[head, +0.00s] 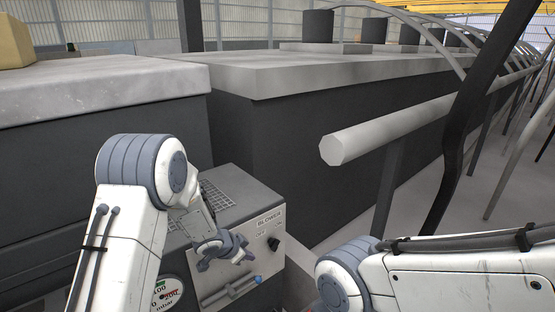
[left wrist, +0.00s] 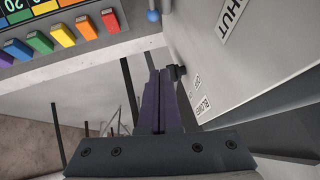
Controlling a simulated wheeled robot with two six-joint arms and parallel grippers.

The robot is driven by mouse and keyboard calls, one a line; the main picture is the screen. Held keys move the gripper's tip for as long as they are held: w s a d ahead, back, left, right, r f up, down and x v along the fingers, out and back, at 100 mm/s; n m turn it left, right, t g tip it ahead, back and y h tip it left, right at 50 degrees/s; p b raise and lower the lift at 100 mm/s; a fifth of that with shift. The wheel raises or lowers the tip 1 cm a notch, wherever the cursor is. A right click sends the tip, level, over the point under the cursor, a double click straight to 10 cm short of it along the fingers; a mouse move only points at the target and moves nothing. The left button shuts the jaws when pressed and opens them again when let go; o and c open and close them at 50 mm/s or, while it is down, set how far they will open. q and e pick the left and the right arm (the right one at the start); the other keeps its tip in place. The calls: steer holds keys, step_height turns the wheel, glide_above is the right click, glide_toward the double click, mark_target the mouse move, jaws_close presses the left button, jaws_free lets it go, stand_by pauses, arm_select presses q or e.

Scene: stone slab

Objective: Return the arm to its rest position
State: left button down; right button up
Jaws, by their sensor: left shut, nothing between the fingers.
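My left arm comes in from the left in the head view and bends down at the elbow. Its gripper (head: 228,252) is in front of the blower control box (head: 225,185), left of the black knob (head: 273,243). In the left wrist view the two dark fingers (left wrist: 160,98) are pressed together with nothing between them. The knob (left wrist: 180,72) appears just right of the fingertips there; whether they touch it is not clear. My right arm enters from the right, and its gripper is outside the view.
A lever with a blue ball (head: 258,279) and a pressure gauge (head: 168,293) sit low on the box. Coloured keys (left wrist: 65,33) show in the wrist view. Pale stone slabs (head: 110,88) top dark blocks behind. A grey pipe (head: 390,128) juts out at right.

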arm_select(q)
steer(key=s+d+r+n+g+y, duration=0.1)
steer(key=s+d+r+n+y, duration=0.3)
steer(key=s+r, duration=0.9)
steer(key=s+d+r+m+g+h, duration=0.15)
steer(key=s+g, duration=0.45)
steer(key=s, duration=1.9)
steer(key=d+f+n+g+h+b, duration=0.35)
steer(key=f+n+g+b, duration=0.25)
steer(key=f+n+b, duration=0.5)
steer(key=w+d+f+n+t+h+b, duration=0.1)
steer(key=w+d+f+n+h+b, duration=0.2)
steer(key=w+f+n+h+b, duration=0.7)
steer(key=w+a+f+n+t+h+b, duration=0.4)
steer(key=w+f+t, duration=0.35)
steer(key=w, duration=0.45)
steer(key=w+a+f+n+t+y+b, duration=0.3)
steer(key=w+a+f+n+t, duration=0.25)
steer(key=a+t, duration=0.2)
steer(key=w+a+f+n+t+y+b, duration=0.35)
steer(key=a+f+n+t, duration=0.3)
steer(key=a, duration=0.25)
steer(key=r+p+x, duration=0.1)
steer(key=r+x, duration=0.1)
steer(key=x, duration=1.1)
steer(key=shift+r+n+g+h, duration=0.2)
steer(key=shift+n+g+h, duration=0.15)
steer(key=shift+g+h, duration=0.1)
